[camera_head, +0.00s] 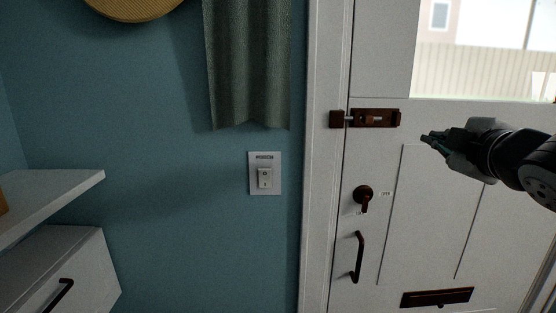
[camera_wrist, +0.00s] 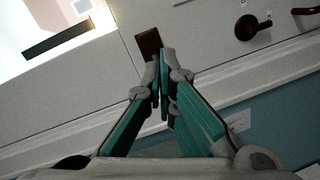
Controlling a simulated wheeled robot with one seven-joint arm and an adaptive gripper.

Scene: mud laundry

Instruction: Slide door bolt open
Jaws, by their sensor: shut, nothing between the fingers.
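The door bolt (camera_head: 375,118) is a dark brown slide bolt on the white door, near the door's left edge in the head view.
Below the bolt are a brown knob (camera_head: 363,195), a pull handle (camera_head: 358,257) and a mail slot (camera_head: 437,298) on the door. A window is at the upper right. A light switch (camera_head: 265,178) and a green cloth (camera_head: 247,65) are on the blue wall. A shelf (camera_head: 60,196) is at the left.

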